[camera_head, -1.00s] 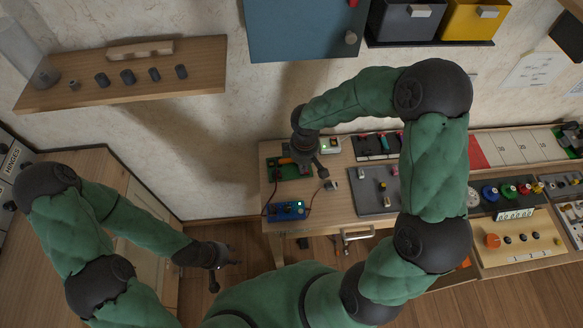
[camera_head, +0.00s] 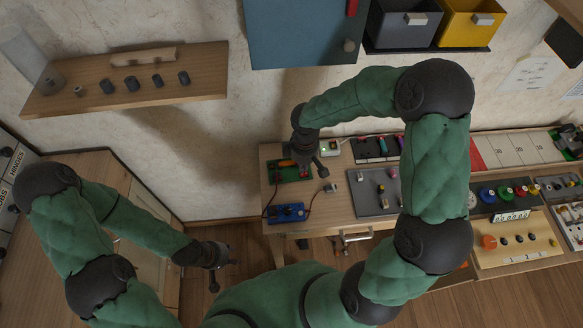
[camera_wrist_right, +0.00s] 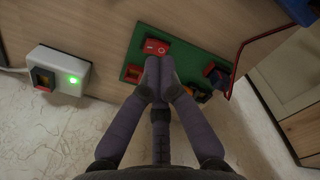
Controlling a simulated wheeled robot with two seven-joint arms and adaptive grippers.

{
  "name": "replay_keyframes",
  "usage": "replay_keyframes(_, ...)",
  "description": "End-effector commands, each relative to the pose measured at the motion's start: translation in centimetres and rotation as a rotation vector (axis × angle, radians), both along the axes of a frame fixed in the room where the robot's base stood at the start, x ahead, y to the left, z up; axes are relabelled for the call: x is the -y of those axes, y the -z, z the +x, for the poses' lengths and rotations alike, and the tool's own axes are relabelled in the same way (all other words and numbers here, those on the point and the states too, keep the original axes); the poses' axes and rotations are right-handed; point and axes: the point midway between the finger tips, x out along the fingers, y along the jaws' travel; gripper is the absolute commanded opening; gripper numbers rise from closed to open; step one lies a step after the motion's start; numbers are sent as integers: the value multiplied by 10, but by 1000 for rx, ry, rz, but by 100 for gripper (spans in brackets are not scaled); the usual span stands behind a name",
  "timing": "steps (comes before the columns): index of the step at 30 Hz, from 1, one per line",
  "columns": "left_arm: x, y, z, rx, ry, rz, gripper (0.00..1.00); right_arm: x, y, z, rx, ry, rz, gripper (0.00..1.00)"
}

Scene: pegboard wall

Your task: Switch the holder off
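A green board (camera_head: 304,177) lies on the workbench; it also shows in the right wrist view (camera_wrist_right: 133,73). On it is a red rocker switch (camera_wrist_right: 156,47) with a white mark. Which part is the holder I cannot tell for sure. My right gripper (camera_wrist_right: 153,66) is shut, its fingertips together right at the near edge of the red switch. Whether they touch it I cannot tell. In the head view my right gripper (camera_head: 309,168) is over the board and hides part of it. My left gripper (camera_head: 226,262) hangs away from the bench; its fingers are too small to judge.
A white box (camera_wrist_right: 57,73) with a lit green light stands beside the board; the head view shows it too (camera_head: 330,148). A blue box (camera_head: 287,213) with red and dark leads is at the bench's front left. A grey tray (camera_head: 369,201) lies to the right.

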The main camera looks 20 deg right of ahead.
Motion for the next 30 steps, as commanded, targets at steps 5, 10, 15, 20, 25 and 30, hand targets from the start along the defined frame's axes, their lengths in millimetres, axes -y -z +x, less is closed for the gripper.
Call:
replay_keyframes(5,0,-13,0,0,0,0,40,0,-15,0,1,0,0,0)
replay_keyframes(10,0,-22,0,0,0,0,40,0,-27,0,1,0,0,0)
replay_keyframes(15,0,-31,0,0,0,0,40,0,-38,0,0,0,0,0)
replay_keyframes(20,0,-36,0,0,0,0,40,0,-45,0,0,0,0,0)
replay_keyframes(25,0,-35,0,0,0,0,40,0,-44,0,0,0,0,0)
replay_keyframes(30,0,-35,0,0,0,0,40,0,-44,0,0,0,0,0)
